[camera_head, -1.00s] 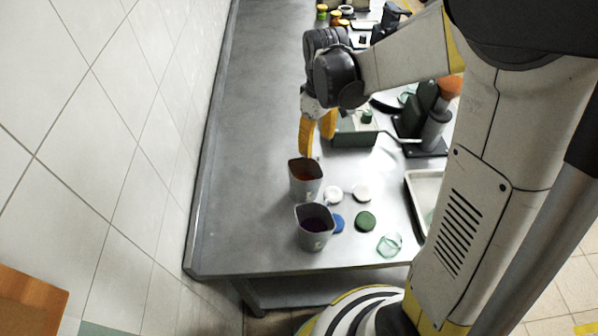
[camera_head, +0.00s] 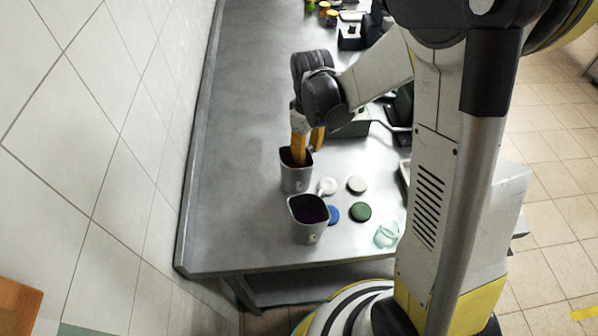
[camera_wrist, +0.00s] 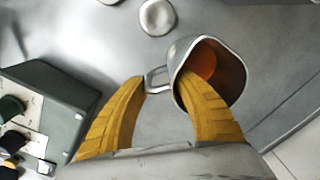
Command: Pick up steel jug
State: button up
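A grey steel jug (camera_head: 296,182) with an orange-brown interior stands on the steel bench in the head view. It also shows in the wrist view (camera_wrist: 228,78), with its loop handle facing left. My gripper (camera_head: 308,156) is at its rim. In the wrist view my yellow fingers (camera_wrist: 162,86) are spread apart. The handle lies between them, and the right finger overlaps the jug's rim. The head view shows one finger at the jug's mouth; I cannot tell whether it touches. A second grey jug (camera_head: 309,234), with dark purple contents, stands nearer the bench's front edge.
Lids lie right of the jugs: white ones (camera_head: 357,184), a blue one (camera_head: 333,213) and a green one (camera_head: 360,212). A clear green glass piece (camera_head: 386,235) lies near the front edge. A grey-green box (camera_wrist: 52,105) stands beyond. The bench's left side is clear.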

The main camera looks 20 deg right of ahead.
grip_shut()
jog(key=shift+r, duration=0.1)
